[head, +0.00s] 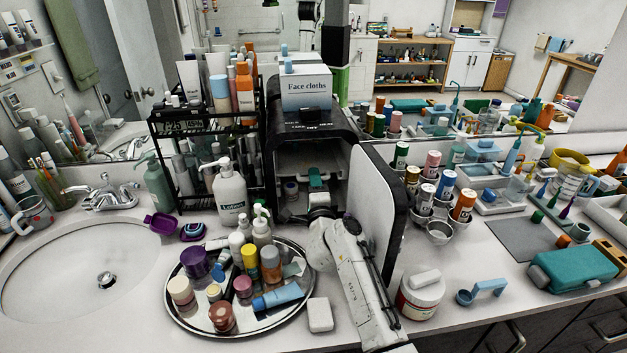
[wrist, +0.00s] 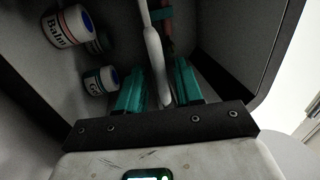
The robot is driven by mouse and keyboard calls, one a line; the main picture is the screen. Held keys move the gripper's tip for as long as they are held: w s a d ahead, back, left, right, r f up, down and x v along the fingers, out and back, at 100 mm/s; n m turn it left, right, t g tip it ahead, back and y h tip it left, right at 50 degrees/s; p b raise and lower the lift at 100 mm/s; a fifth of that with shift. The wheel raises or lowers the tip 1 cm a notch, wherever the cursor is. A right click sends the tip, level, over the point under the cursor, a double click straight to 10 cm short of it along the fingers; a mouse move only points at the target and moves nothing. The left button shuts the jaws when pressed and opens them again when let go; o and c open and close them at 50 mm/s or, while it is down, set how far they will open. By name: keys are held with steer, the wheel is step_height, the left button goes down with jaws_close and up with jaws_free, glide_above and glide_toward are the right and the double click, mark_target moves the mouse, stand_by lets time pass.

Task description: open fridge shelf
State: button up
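The small black fridge (head: 276,158) stands at the back middle of the counter. Its door (head: 364,200), white inside with a dark edge, is swung open to the right. My gripper (head: 318,178) reaches into the lower part of the fridge. In the wrist view its teal fingers (wrist: 158,85) are apart, on either side of a thin white bar (wrist: 153,50), which looks like part of the shelf. I cannot tell whether they touch it. The rest of the shelf is hard to make out. A Balm jar (wrist: 68,26) and a second jar (wrist: 100,80) are inside, left of the fingers.
A Face cloths box (head: 306,88) sits on the fridge. A black rack of bottles (head: 160,130) stands left. A round tray (head: 180,318) with several cosmetics lies in front. A white jar (head: 420,295) stands right of my arm, near the cup holder (head: 440,232).

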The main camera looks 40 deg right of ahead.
steer(key=shift+w+d+r, duration=0.15)
steer(key=shift+w+d, duration=0.25)
steer(key=shift+w, duration=0.2)
jaws_close()
